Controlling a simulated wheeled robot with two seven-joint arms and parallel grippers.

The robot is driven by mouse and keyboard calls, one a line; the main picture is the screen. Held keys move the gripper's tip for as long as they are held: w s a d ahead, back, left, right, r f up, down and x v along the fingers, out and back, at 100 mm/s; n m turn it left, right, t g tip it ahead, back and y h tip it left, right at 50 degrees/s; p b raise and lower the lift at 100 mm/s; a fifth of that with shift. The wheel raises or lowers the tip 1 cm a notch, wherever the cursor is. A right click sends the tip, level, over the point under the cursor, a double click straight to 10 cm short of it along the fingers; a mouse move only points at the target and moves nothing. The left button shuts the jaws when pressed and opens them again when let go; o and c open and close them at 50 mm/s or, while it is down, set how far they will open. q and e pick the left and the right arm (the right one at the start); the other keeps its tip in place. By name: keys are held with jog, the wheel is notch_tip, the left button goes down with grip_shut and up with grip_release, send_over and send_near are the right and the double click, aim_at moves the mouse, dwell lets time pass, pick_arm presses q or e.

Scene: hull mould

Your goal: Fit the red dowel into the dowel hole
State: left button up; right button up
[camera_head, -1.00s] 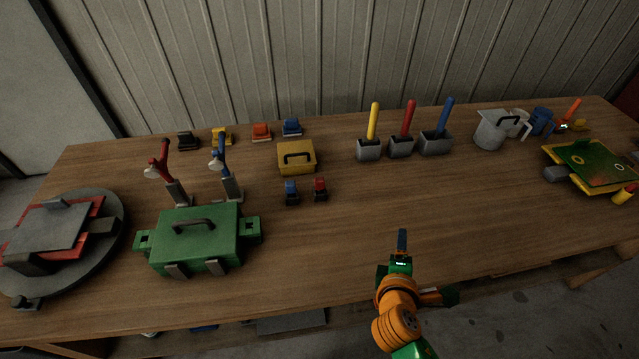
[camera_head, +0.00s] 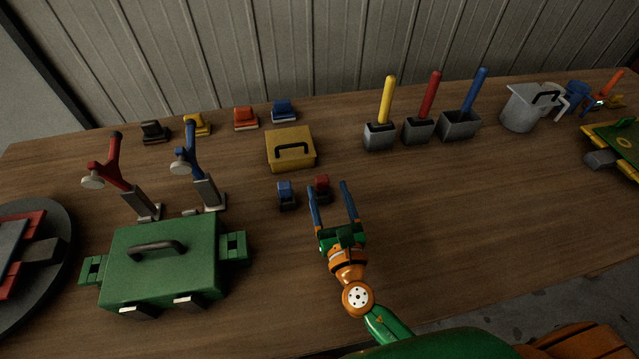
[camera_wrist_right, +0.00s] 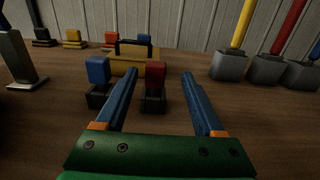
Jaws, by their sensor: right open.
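A small red block-shaped piece (camera_head: 322,183) stands upright in a black base, beside a similar blue piece (camera_head: 285,188). A longer red rod (camera_head: 430,94) stands in a grey block (camera_head: 418,131); I cannot tell which red thing is the dowel. My right gripper (camera_head: 328,187) is open, its two blue fingers pointing at the small red piece. In the right wrist view the red piece (camera_wrist_right: 155,76) shows between the fingers (camera_wrist_right: 158,73), nearer the left one, with nothing gripped. I cannot make out a dowel hole. My left gripper is not in view.
A green lidded box (camera_head: 165,265) stands front left, with red (camera_head: 115,165) and blue (camera_head: 190,160) clamp-like levers behind it. A yellow box (camera_head: 290,150) is behind the small pieces. Yellow (camera_head: 387,98) and blue (camera_head: 473,92) rods flank the red rod. The table's (camera_head: 450,215) right-front area is clear.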

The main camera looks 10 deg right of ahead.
jog(key=w, duration=0.7)
jog(key=shift+w+a+f, duration=0.15)
jog(key=shift+a+f, duration=0.1)
jog(key=shift+a, duration=0.05)
grip_shut()
